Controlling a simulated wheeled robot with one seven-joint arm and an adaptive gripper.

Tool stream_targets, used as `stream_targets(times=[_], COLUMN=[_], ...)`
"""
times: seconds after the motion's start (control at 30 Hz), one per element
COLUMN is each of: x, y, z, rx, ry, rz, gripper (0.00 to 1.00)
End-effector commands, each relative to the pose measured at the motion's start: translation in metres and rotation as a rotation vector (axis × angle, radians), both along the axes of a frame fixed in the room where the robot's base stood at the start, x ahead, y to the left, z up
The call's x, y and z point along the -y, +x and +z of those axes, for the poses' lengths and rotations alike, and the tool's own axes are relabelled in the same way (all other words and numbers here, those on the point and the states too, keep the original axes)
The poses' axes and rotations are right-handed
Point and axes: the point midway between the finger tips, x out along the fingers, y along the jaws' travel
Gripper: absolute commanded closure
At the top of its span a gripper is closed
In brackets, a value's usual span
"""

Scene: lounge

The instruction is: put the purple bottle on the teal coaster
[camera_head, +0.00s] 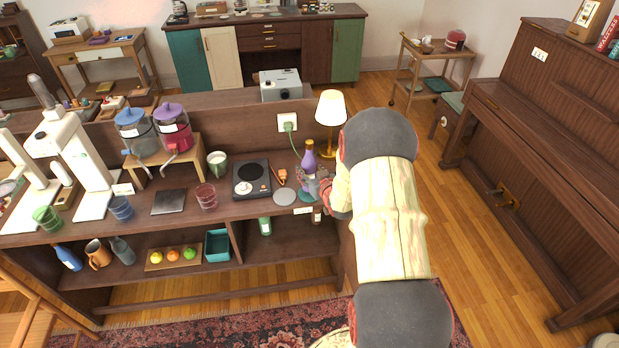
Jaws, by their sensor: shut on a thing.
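The purple bottle (309,158) stands upright near the right end of the wooden counter, its purple neck and shoulder showing. My gripper (313,184) reaches in from the right and is shut on the bottle, covering much of its lower part. A teal patch, seemingly the teal coaster (305,197), shows just below the gripper and bottle, mostly hidden. I cannot tell whether the bottle's base touches it.
A grey round coaster (285,196) lies just left of the bottle. A lit lamp (331,110) stands close behind on the right. A plugged socket (288,123) is behind the bottle.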

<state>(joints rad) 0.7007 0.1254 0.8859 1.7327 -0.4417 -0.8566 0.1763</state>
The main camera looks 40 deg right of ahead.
Motion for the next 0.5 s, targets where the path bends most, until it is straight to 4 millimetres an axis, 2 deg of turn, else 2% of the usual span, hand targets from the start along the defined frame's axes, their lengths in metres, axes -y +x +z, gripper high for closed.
stream_targets(times=[0.03,0.13,0.5], x=[0.000,0.000,0.000], y=[0.000,-0.001,-0.001], z=[-0.011,-0.022,-0.025], rx=[-0.002,-0.001,0.000], ry=[0.002,0.002,0.001], rz=[0.000,-0.001,0.000], gripper=[1.00,1.00,1.00])
